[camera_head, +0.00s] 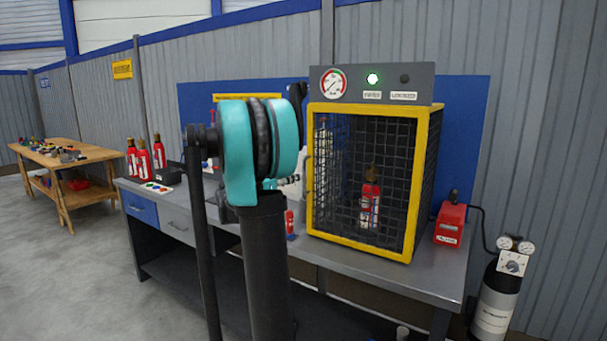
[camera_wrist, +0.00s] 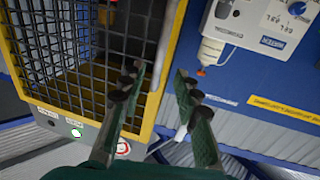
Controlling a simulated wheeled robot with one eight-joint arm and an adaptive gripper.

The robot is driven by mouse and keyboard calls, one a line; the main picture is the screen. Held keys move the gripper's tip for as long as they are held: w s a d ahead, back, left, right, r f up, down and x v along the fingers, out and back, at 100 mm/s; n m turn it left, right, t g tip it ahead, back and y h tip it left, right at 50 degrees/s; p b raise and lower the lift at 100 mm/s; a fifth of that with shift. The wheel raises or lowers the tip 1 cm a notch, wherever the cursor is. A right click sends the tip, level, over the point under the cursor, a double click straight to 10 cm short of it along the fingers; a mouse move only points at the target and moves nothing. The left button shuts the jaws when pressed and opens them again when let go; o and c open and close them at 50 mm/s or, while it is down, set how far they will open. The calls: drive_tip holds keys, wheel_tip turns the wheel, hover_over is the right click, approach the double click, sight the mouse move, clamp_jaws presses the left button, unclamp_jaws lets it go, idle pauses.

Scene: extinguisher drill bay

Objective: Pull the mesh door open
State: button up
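The mesh door (camera_head: 362,190) is black wire mesh in a yellow frame on the front of a cage on the bench. It looks shut. In the wrist view the mesh (camera_wrist: 85,45) fills the left side, with the yellow frame edge (camera_wrist: 170,45) beside it. My gripper (camera_wrist: 160,72) is open, its two fingers apart on either side of that yellow edge. No firm contact shows. In the head view my teal and black arm hides most of my gripper, left of the cage.
A red extinguisher (camera_head: 370,200) stands inside the cage. Above is a grey panel (camera_head: 345,92) with a gauge and a lit green lamp. A red box (camera_head: 450,225) sits right of the cage. A white dispenser (camera_wrist: 235,35) is near my gripper. Several extinguishers (camera_head: 143,158) stand on the bench's left.

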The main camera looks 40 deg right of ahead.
sight(304, 172)
drive_tip(key=d, duration=0.4)
drive_tip(key=w+d, duration=0.1)
drive_tip(key=d, duration=0.1)
drive_tip(key=shift+w+d, duration=0.1)
drive_tip(key=shift+d, duration=0.25)
drive_tip(key=shift+c, duration=0.6)
clamp_jaws()
